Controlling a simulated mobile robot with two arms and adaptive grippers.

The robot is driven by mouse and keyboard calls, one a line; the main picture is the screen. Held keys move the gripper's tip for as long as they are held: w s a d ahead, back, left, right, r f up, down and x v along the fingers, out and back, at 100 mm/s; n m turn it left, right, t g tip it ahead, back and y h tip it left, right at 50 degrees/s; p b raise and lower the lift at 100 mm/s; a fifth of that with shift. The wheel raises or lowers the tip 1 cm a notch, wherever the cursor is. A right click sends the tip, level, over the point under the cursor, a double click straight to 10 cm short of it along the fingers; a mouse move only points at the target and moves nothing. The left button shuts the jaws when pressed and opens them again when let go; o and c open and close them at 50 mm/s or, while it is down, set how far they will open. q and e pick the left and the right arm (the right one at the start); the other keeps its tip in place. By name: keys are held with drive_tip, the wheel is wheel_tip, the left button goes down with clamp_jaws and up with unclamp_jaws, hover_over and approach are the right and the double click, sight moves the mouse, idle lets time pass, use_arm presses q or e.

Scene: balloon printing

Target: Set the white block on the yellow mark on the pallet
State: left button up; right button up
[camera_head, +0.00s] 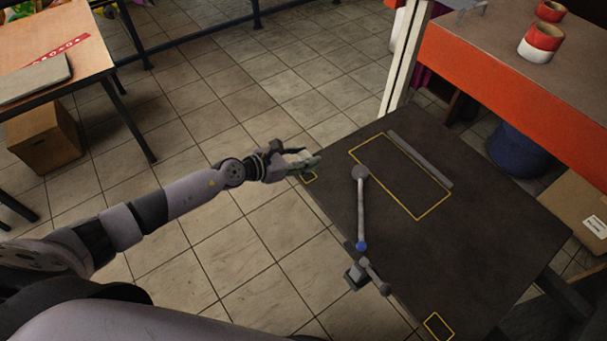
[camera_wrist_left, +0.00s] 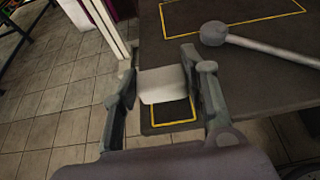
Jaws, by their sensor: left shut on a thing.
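My left gripper (camera_head: 302,160) is at the far left corner of the dark pallet (camera_head: 460,225). In the left wrist view it (camera_wrist_left: 164,90) is shut on the white block (camera_wrist_left: 162,84), with one finger on each side. Below the block is a small yellow outlined mark (camera_wrist_left: 183,121), partly hidden by the block; it also shows in the head view (camera_head: 311,178). The block seems held over the mark, but I cannot tell whether it touches the pallet. In the head view the fingers mostly hide the block. My right gripper is not in view.
A grey rod (camera_head: 361,205) with a round head and a blue end lies near the pallet's left edge. A large yellow rectangle (camera_head: 420,217), a grey bar (camera_head: 420,158) and another small mark (camera_head: 439,326) are on the pallet. An orange-sided table (camera_head: 510,95) stands behind.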

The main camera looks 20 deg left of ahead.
use_arm(q)
drive_tip(key=shift+f+b, duration=1.35)
drive_tip(key=shift+f, duration=1.05)
drive_tip(key=shift+f, duration=0.2)
drive_tip(key=o, duration=1.1)
drive_tip(key=shift+c, duration=0.2)
